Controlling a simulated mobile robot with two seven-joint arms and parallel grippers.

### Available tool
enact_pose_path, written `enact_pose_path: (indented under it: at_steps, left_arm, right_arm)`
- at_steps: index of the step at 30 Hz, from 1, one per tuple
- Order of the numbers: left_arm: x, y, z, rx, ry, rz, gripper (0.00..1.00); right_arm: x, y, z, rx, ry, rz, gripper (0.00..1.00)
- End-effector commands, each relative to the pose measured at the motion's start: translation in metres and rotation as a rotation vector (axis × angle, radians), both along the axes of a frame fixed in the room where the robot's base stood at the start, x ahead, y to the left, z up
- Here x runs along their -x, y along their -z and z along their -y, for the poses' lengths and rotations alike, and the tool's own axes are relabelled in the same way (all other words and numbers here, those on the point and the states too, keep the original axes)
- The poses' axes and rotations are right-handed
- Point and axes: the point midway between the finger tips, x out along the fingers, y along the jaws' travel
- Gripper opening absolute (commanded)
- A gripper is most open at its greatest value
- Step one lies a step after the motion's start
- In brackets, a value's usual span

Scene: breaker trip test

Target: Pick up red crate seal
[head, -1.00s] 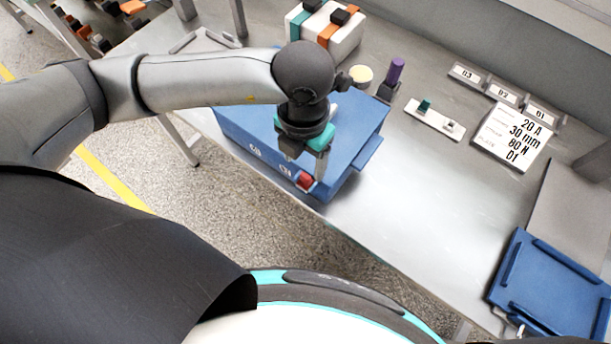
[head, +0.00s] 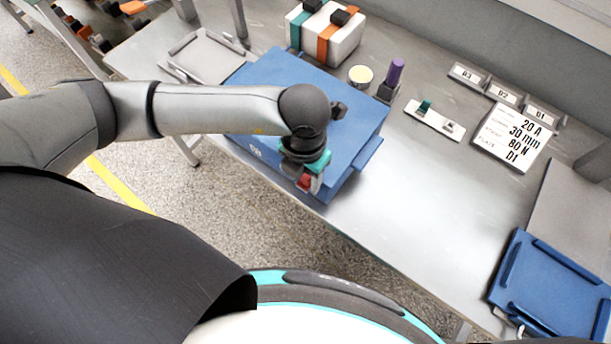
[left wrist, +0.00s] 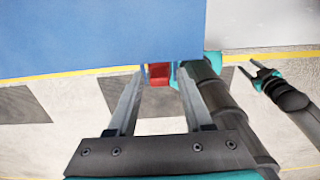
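The red crate seal (head: 304,182) sits on the front side of the blue crate (head: 345,105), near its lower right corner. It also shows in the left wrist view (left wrist: 158,73), against the crate's edge. My left gripper (head: 308,184) hangs right at the seal and hides part of it in the head view. In the left wrist view its two fingers (left wrist: 160,84) are apart, one on each side of the seal, with gaps visible. My right gripper (left wrist: 257,75) shows at the right of the left wrist view with its fingers apart and empty; it is outside the head view.
The crate stands at the front edge of the grey table (head: 420,200). A blue tray (head: 555,290) lies at the right. The table's middle is clear.

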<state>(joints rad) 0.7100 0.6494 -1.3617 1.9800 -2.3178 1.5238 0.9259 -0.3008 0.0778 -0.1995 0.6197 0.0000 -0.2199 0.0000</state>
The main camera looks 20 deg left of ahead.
Motion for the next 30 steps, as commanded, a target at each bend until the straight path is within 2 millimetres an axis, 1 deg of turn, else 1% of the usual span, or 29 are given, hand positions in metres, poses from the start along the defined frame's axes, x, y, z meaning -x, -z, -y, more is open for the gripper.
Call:
enact_pose_path:
  at_steps: [1, 12, 13, 25, 30]
  left_arm:
    - [0.0, 0.0, 0.0, 0.0, 0.0, 0.0, 0.44]
    - [0.0, 0.0, 0.0, 0.0, 0.0, 0.0, 0.02]
    - [0.0, 0.0, 0.0, 0.0, 0.0, 0.0, 0.0]
    - [0.0, -0.001, 0.0, 0.0, -0.001, 0.001, 0.0]
    - [-0.001, -0.011, 0.0, 0.003, 0.0, 0.001, 0.0]
  right_arm:
    - [0.0, 0.0, 0.001, 0.001, 0.0, 0.0, 0.5]
    - [0.0, 0.0, 0.002, 0.002, 0.0, 0.0, 0.5]
    - [0.0, 0.0, 0.002, 0.002, 0.0, 0.0, 0.5]
    - [0.0, 0.0, 0.002, 0.002, -0.001, 0.0, 0.5]
    - [0.0, -0.001, 0.002, 0.002, -0.001, 0.0, 0.5]
